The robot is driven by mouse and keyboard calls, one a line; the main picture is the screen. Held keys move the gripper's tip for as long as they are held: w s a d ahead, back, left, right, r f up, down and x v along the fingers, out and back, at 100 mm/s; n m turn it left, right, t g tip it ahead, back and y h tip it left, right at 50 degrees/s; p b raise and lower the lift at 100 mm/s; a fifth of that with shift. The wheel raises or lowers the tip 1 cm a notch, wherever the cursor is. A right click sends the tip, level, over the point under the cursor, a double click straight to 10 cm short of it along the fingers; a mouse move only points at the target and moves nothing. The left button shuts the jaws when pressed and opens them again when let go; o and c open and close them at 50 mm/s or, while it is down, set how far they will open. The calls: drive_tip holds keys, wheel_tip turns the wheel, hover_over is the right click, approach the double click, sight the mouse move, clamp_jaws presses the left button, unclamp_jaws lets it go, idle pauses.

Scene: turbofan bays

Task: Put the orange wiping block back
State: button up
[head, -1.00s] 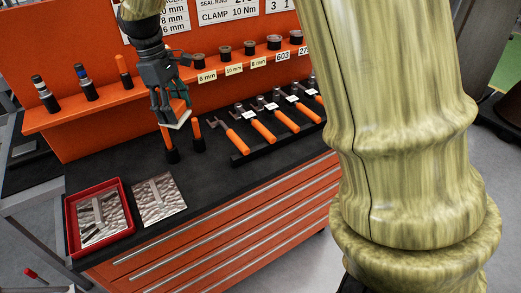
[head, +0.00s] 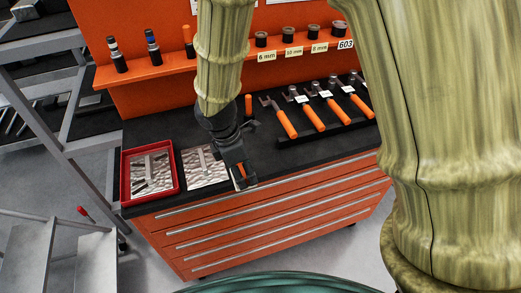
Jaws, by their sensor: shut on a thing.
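My gripper (head: 241,178) hangs over the front edge of the black bench top, right of the bare metal plate (head: 204,167). It is shut on a small block, which is mostly hidden by the fingers. Only a thin pale and orange edge of it shows, so I cannot tell its full colour or shape. I cannot tell whether it touches the bench. My arm hides part of the bench and shelf behind it.
A red tray (head: 125,185) with a metal plate and dark pins sits at left. Orange-handled tools (head: 286,124) lie in a black rack at right. An orange-topped tool (head: 248,104) stands behind my gripper. Cylinders line the orange shelf (head: 140,72). Drawers (head: 270,211) are below.

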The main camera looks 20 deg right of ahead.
drive_tip(key=shift+s+f, duration=0.1)
drive_tip(key=w+d+p, duration=0.2)
drive_tip(key=w+d, duration=0.1)
drive_tip(key=w, duration=0.1)
drive_tip(key=w+d+f+p, duration=0.1)
drive_tip(key=w+d+p, duration=0.1)
drive_tip(key=w, duration=0.2)
drive_tip(key=w+d+p, duration=0.2)
drive_tip(key=w+d, duration=0.1)
drive_tip(key=w, duration=0.1)
drive_tip(key=shift+w+d+f, duration=0.2)
drive_tip(key=shift+w+d, duration=0.1)
drive_tip(key=shift+w+d+f, duration=0.15)
drive_tip(key=shift+a+p+x, duration=0.15)
drive_tip(key=shift+p+x, duration=0.4)
drive_tip(key=shift+x, duration=0.3)
drive_tip(key=shift+a+p+x, duration=0.2)
drive_tip(key=shift+p+x, duration=0.3)
drive_tip(key=shift+x, duration=0.3)
drive_tip(key=shift+f, duration=0.2)
drive_tip(key=o, duration=1.1)
drive_tip(key=shift+c, duration=0.2)
drive_tip(key=b+v, duration=0.3)
drive_tip(key=v, duration=0.9)
drive_tip(key=shift+b, duration=0.3)
drive_tip(key=shift+r, duration=0.1)
